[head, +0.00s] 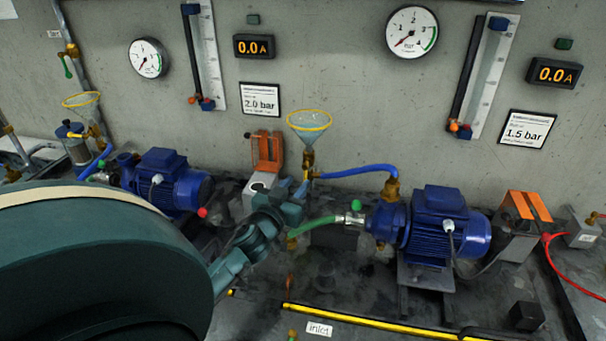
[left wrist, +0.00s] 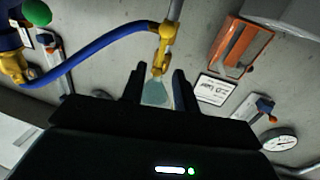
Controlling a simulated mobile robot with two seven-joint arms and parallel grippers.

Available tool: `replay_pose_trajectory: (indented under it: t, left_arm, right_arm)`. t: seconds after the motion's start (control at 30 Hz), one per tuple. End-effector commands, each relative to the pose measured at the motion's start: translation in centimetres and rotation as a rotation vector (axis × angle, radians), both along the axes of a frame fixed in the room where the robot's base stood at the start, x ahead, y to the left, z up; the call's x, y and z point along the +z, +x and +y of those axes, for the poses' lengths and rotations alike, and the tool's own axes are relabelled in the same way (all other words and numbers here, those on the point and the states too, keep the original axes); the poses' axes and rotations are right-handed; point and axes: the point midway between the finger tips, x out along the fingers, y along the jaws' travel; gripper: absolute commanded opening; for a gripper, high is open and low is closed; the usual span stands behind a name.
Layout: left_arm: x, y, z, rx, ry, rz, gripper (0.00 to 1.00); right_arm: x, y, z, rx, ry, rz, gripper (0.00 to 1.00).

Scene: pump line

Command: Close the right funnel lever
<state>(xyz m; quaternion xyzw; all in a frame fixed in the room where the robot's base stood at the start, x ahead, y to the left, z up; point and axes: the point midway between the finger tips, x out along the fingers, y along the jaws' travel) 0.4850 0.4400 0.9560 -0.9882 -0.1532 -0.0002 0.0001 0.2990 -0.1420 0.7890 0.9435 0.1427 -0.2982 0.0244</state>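The right funnel (head: 309,126), clear with a yellow rim, stands on a brass valve (head: 308,163) in front of the wall. The brass valve also shows in the left wrist view (left wrist: 162,50). Its lever is too small and partly hidden for me to tell its position. My left gripper (head: 298,196) is just below and in front of the valve. In the left wrist view its two dark fingers (left wrist: 158,88) are apart, with the funnel seen in the gap behind them. I cannot tell whether either finger touches the lever. My right gripper is in neither view.
A blue hose (head: 352,170) runs from the valve to the right blue pump (head: 441,225). An orange-topped box (head: 267,150) stands left of the funnel. The left pump (head: 168,182) and left funnel (head: 83,101) are farther left.

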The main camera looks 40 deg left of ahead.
Motion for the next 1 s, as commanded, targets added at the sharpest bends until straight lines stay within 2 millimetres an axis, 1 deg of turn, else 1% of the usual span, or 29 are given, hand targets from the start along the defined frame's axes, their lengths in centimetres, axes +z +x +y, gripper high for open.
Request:
replay_pose_trajectory:
  t: [0.03,0.1,0.2,0.3,0.43,0.67,1.0]
  left_arm:
    - [0.1,1.0,0.3,-0.001,0.001,-0.001,0.3]
    - [0.1,2.1,0.7,0.0,0.001,-0.001,0.3]
    - [0.1,3.2,1.0,0.0,0.0,0.0,0.3]
    - [0.0,3.9,1.2,-0.001,-0.001,0.0,0.3]
    - [-0.1,4.3,1.3,0.0,0.0,0.001,0.3]
    - [-0.1,4.3,1.3,-0.001,0.0,0.001,0.29]
    - [-0.1,4.2,1.3,0.0,0.0,0.001,0.02]
  right_arm:
    - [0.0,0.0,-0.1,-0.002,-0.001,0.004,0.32]
    - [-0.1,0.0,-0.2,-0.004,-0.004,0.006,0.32]
    - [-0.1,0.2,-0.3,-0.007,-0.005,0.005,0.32]
    - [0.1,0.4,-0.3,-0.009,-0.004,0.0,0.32]
    - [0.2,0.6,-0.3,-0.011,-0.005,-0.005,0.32]
    - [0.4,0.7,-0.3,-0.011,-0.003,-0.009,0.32]
    - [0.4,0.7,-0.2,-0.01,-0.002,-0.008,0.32]
